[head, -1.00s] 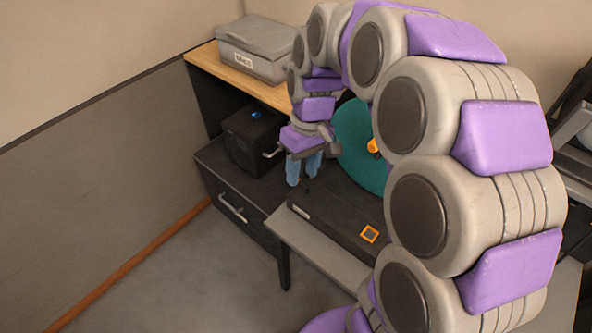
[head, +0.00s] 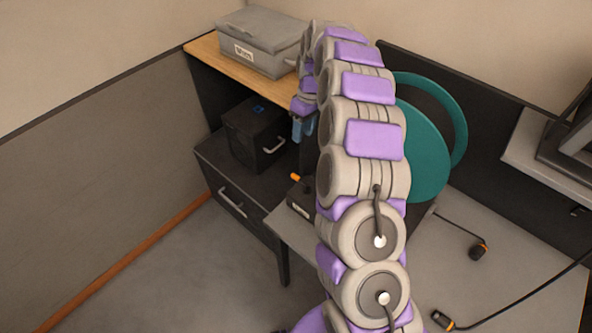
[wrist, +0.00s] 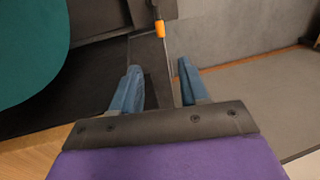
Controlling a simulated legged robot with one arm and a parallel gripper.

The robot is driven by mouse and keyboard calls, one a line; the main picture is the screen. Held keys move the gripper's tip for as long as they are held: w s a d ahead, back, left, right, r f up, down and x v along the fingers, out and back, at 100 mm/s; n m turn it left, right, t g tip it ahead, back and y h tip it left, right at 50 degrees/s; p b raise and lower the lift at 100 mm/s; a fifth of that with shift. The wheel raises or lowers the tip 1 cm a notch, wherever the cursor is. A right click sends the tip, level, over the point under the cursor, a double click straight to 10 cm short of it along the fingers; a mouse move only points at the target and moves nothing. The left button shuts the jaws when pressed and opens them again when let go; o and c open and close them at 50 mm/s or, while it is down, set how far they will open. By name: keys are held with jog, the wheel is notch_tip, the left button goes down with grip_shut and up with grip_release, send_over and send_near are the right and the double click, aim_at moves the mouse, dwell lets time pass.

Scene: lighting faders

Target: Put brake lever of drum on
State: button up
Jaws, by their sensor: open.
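The drum shows as a teal disc (head: 425,150) with a second teal ring behind it, partly hidden by my arm. It also fills the upper left of the wrist view (wrist: 25,50). A dark lever with an orange tip (head: 296,177), which looks like the brake lever, stands at the left end of the drum's dark base (head: 299,200). In the wrist view the orange tip (wrist: 160,30) is ahead of the fingers and apart from them. My gripper (wrist: 160,72) is open and empty, with blue fingers. In the head view my gripper (head: 303,129) is partly hidden.
A black box (head: 252,135) with a handle stands on a dark drawer cabinet (head: 235,185), close left of my gripper. A grey lidded bin (head: 260,42) sits on the wooden shelf (head: 208,54).

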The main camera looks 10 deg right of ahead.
aim_at(295, 175)
jog(key=a+f+b, duration=0.1)
jog(key=f, duration=0.4)
jog(key=s+f, duration=0.1)
jog(key=f, duration=0.5)
jog(key=s+a+f+b, duration=0.1)
jog(key=f, duration=0.4)
jog(key=shift+a+f+b, duration=0.3)
jog(key=shift+a+b, duration=0.05)
jog(key=shift+c, duration=0.3)
grip_shut()
